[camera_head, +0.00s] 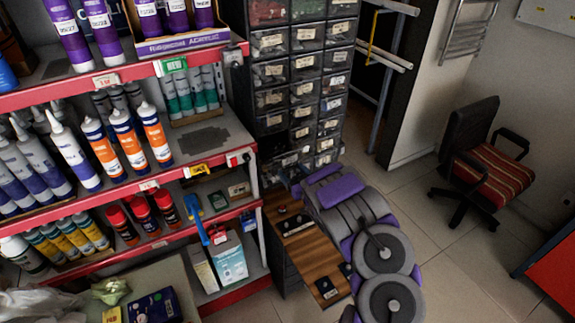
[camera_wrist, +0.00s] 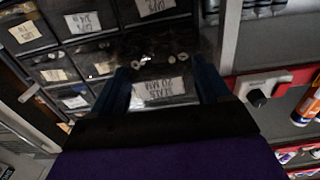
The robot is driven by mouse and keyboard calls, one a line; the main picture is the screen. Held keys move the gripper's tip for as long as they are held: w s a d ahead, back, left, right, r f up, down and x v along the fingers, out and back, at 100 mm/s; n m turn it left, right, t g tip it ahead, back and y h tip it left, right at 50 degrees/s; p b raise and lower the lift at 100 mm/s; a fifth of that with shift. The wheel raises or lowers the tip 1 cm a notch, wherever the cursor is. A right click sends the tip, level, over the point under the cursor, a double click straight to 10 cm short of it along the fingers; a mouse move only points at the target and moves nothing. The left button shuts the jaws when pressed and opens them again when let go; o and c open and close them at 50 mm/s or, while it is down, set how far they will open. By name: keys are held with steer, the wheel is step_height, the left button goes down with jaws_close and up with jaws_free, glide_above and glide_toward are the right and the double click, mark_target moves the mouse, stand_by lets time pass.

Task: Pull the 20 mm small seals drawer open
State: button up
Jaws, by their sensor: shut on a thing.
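The 20 mm small seals drawer (camera_wrist: 166,92) is in the middle of the wrist view. It has a dark, see-through front and a white label that reads "SEALS 20 MM" upside down. Small pale rings show just above the label in the picture. My gripper (camera_wrist: 163,82) has one blue finger on each side of the label and is shut on this drawer. The exact contact is dark. I cannot tell how far the drawer stands out from the cabinet. In the head view my arm reaches the lower part of the drawer cabinet (camera_head: 289,75), and the fingertips are not clear.
Other labelled drawers surround this one. A red-edged shelf unit (camera_head: 205,159) with tubes and cans stands close to the left of the cabinet in the head view. A wooden-topped surface (camera_head: 303,248) lies below my arm. An office chair (camera_head: 482,165) is at right, with clear floor before it.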

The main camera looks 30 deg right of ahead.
steer(key=shift+s, duration=0.7)
steer(key=o, duration=1.5)
steer(key=shift+d, duration=0.1)
steer(key=shift+c, duration=0.2)
steer(key=s, duration=1.7)
steer(key=shift+s+d+p, duration=0.15)
steer(key=shift+d+p, duration=0.2)
steer(key=shift+p, duration=0.1)
steer(key=shift+f, duration=0.1)
